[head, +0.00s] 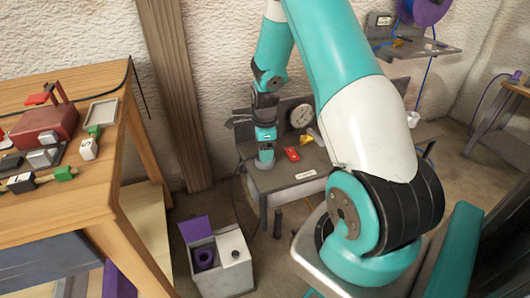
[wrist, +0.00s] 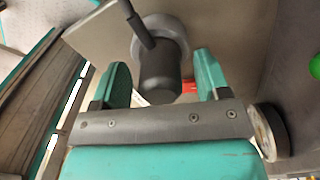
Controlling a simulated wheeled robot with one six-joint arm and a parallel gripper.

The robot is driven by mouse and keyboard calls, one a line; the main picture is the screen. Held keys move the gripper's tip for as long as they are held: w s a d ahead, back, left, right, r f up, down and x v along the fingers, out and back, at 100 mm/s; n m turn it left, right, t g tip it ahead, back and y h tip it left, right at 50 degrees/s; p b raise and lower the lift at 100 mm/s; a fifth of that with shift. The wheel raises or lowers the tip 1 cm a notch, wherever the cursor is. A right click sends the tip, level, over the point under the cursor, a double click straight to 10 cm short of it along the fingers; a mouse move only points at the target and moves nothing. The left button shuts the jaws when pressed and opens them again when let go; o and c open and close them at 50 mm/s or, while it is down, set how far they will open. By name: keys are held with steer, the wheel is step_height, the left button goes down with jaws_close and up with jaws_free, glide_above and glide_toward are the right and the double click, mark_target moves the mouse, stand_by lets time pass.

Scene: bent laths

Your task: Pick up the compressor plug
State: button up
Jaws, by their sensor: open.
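My gripper (wrist: 164,78) is open in the wrist view, its two teal fingers apart. A dark grey cylinder with a thin stem or cable (wrist: 158,72), which looks like the compressor plug, shows between the fingers, in front of a round grey fitting. Gaps show on both sides of it, and I cannot tell how deep it sits between the fingers. In the head view my gripper (head: 265,148) points down at the left end of a small grey bench (head: 300,178). The plug cannot be made out there.
The grey bench also bears a red item (head: 292,154) and a round gauge (head: 301,115) behind. A wooden table (head: 70,205) with small parts stands at left. A white box (head: 221,275) with a purple lid is on the floor. A shelf (head: 440,48) hangs at upper right.

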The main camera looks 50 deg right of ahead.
steer(key=c, duration=1)
steer(key=shift+r, duration=0.1)
